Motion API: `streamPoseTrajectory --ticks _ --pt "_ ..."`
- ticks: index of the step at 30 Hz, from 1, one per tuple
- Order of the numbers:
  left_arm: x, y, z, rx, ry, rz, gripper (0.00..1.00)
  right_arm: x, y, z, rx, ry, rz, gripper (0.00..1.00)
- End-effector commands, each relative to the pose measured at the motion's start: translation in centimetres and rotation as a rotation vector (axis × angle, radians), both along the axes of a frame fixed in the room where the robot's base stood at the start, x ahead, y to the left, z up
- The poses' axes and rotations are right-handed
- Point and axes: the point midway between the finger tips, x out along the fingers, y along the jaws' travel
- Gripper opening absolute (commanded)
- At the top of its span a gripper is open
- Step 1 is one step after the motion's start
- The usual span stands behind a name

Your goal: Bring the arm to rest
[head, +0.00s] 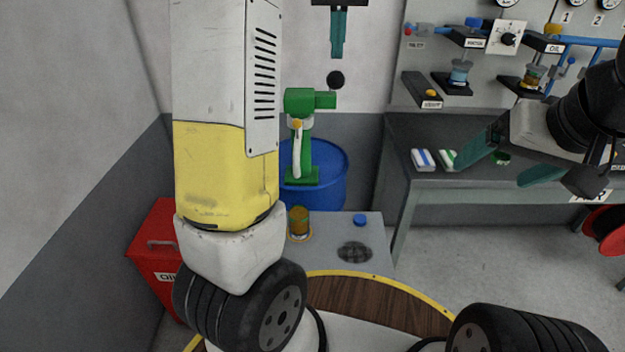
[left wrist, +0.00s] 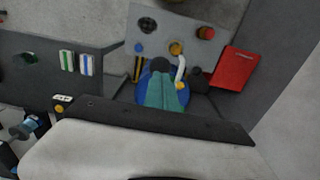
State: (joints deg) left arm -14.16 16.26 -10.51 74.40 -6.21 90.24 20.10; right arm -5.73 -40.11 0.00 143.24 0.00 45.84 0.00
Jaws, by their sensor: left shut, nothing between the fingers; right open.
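My left gripper (head: 338,55) hangs at the top middle of the head view, fingers pointing down. Its teal fingers are together with nothing between them; they also show in the left wrist view (left wrist: 165,95), in front of the blue drum (left wrist: 184,95). The white and yellow arm link (head: 225,130) at the left is mine. My right gripper (head: 497,172) is at the right of the head view, teal fingers spread apart and empty, in front of the grey workbench (head: 455,187). I cannot tell its exact height over the bench.
A red box (head: 155,250) stands at the left. A grey stand (head: 375,258) holds an amber jar (head: 299,222) and blue cap (head: 360,220).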

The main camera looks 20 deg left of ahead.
Motion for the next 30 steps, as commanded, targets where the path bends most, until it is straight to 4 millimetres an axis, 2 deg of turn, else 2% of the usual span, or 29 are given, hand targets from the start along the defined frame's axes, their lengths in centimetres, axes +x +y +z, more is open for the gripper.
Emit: streamPoseTrajectory --ticks 11,14,17,22,26,30 --pt "-0.1 0.0 0.0 -0.002 -0.002 -0.001 0.0 0.0 0.0 0.0 0.0 0.0 0.0 0.86" --pt "-1.0 0.2 0.2 -0.014 -0.02 -0.012 0.0 0.0 0.0 0.0 0.0 0.0 0.0 0.86" --pt "-3.1 0.5 0.5 -0.044 -0.067 -0.043 0.0 0.0 0.0 0.0 0.0 0.0 0.0 0.86" --pt "-9.1 0.4 0.2 -0.103 -0.201 -0.127 0.0 0.0 0.0 0.0 0.0 0.0 0.0 0.86" --pt "-13.9 -0.1 -1.2 -0.127 -0.313 -0.192 0.0 0.0 0.0 0.0 0.0 0.0 0.0 0.86" --pt "-18.8 -1.0 -3.7 -0.131 -0.428 -0.255 0.0 0.0 0.0 0.0 0.0 0.0 0.0 0.86"
